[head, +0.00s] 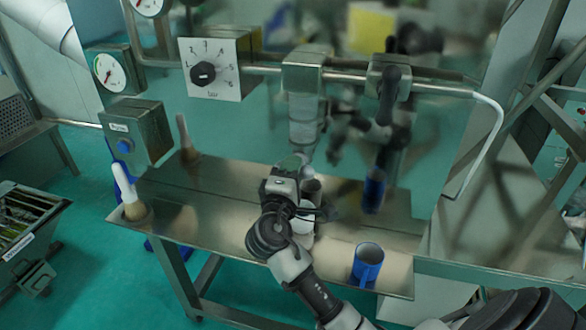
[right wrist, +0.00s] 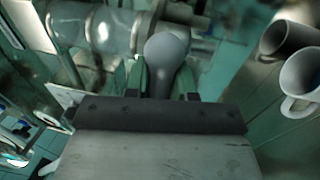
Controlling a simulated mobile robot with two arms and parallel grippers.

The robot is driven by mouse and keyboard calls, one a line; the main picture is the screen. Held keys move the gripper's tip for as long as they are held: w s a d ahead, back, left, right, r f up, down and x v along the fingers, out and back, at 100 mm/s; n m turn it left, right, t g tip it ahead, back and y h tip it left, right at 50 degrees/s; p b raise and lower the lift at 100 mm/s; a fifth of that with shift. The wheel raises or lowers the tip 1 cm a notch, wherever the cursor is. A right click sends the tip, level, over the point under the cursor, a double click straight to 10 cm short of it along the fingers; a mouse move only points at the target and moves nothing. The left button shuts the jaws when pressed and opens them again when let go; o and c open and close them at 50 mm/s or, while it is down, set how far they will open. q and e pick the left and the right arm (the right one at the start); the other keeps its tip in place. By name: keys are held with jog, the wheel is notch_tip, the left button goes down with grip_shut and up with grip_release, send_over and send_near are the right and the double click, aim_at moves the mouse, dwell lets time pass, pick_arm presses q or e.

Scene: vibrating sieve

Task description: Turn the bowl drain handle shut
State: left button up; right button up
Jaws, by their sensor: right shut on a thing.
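My right gripper (head: 292,164) is in the middle of the head view, above the metal shelf and close to the shiny panel. In the right wrist view its two greenish fingers (right wrist: 163,78) are shut on a grey handle with a rounded end (right wrist: 167,48). My left gripper is not in view.
A blue mug (head: 368,262) stands on the metal shelf (head: 215,225) right of my arm. A brush with a white handle (head: 124,184) stands at the left end. Above are a dial (head: 209,70), a pipe (head: 345,77) and a black lever (head: 389,92). The panel mirrors the scene.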

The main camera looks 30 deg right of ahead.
jog(key=shift+f, duration=0.1)
jog(key=o, duration=0.9)
jog(key=shift+a, duration=0.1)
jog(key=b+v, duration=0.4)
jog(key=v, duration=0.6)
jog(key=shift+s+a+f+b, duration=0.1)
jog(key=shift+s+a+b, duration=0.15)
jog(key=shift+a+b, duration=0.1)
jog(key=shift+d+f, duration=0.1)
